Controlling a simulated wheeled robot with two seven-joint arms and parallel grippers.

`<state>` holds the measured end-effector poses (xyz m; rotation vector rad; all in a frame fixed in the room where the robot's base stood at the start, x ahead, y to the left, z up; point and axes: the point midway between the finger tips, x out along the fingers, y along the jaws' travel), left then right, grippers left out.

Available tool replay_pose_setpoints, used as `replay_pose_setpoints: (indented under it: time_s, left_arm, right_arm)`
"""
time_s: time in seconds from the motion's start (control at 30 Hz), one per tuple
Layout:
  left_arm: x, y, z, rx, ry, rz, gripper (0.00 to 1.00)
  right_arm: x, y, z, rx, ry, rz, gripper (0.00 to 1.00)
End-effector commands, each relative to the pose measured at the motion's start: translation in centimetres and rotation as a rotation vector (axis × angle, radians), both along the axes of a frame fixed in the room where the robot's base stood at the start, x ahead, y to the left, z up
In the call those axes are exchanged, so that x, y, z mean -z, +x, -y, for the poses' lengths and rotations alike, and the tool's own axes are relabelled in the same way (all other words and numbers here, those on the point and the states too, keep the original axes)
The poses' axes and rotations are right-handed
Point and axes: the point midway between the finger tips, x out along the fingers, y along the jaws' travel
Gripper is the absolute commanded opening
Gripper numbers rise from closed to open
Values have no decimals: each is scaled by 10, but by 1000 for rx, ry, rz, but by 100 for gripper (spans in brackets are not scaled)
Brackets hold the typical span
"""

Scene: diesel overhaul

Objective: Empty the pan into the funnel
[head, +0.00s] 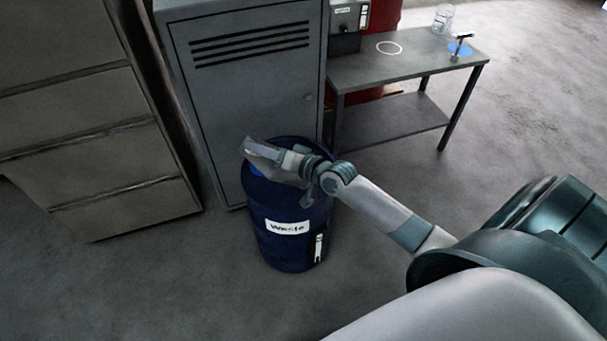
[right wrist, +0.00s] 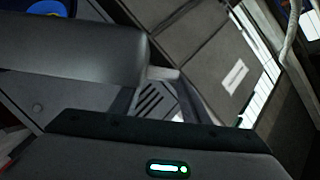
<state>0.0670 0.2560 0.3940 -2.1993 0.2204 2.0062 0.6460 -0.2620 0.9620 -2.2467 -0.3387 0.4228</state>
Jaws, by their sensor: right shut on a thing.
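The blue drum (head: 287,250) with a "Waste" label stands upright on the floor in front of the grey cabinet. My right gripper (head: 291,160) is above the drum's top and is shut on the grey pan (head: 262,150). The pan is tilted over the left part of the drum's top. A small blue patch (head: 256,172), perhaps the funnel, shows just below the pan; most of it is hidden. I cannot see what is in the pan. In the right wrist view a blue shape is at the top left edge. My left gripper is not in view.
A grey cabinet (head: 240,75) stands right behind the drum. Drawers (head: 90,130) are at the left. A metal table (head: 405,68) at the back right carries a clear jar (head: 443,19) and a small tool on a blue patch. The floor around the drum's front is free.

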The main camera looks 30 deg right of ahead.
Motion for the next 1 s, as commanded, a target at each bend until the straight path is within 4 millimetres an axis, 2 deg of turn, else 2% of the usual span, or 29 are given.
replay_pose_setpoints:
  time_s: [0.53, 1.0]
  left_arm:
    - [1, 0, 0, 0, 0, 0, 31]
    - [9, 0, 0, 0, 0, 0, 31]
  right_arm:
    - [-2, 1, 2, 0, 7, 2, 0]
    - [-14, 3, 19, 0, 94, -12, 0]
